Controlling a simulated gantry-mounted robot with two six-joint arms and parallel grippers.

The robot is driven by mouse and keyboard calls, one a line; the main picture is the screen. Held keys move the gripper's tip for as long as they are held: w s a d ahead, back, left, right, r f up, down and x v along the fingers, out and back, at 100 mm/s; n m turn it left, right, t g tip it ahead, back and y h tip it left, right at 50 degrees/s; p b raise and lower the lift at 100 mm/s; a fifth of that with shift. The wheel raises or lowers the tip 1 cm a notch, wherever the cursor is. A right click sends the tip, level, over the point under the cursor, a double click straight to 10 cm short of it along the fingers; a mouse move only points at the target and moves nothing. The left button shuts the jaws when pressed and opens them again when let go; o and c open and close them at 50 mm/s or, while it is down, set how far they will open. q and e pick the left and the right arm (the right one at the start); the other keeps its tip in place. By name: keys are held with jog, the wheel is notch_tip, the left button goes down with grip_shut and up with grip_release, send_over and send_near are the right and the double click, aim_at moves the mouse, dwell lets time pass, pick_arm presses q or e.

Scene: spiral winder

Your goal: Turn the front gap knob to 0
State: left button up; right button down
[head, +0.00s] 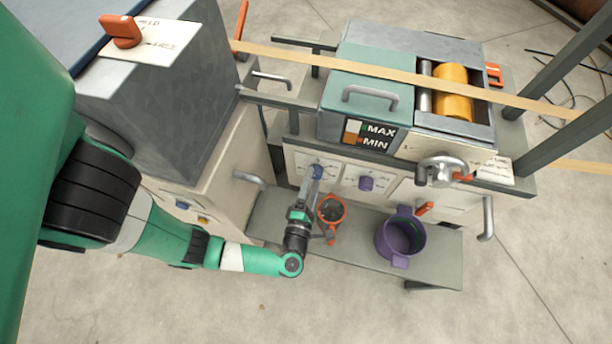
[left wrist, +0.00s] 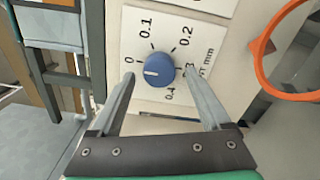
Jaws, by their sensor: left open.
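The blue gap knob (left wrist: 159,70) sits on a white panel with a dial marked 0, 0.1, 0.2, 0.3, 0.4 and mm. Its white pointer line points left, toward the 0 side of the dial; exact alignment is hard to tell. In the head view the knob (head: 317,171) is at the left of the machine's front panel. My left gripper (left wrist: 159,73) is open, with one finger on each side of the knob. Whether the fingers touch it I cannot tell. In the head view the left gripper (head: 313,182) reaches up to the knob from below. My right gripper is not in view.
A purple knob (head: 366,183) is right of the blue one. An orange cup (head: 340,219) and a purple pot (head: 383,240) stand on the grey shelf (head: 440,262) below. An orange rim (left wrist: 261,70) shows close by in the left wrist view. A handle (head: 250,179) juts out at left.

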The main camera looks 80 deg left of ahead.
pick_arm(q)
jog(key=p+v, duration=0.1)
jog(key=v, duration=0.9)
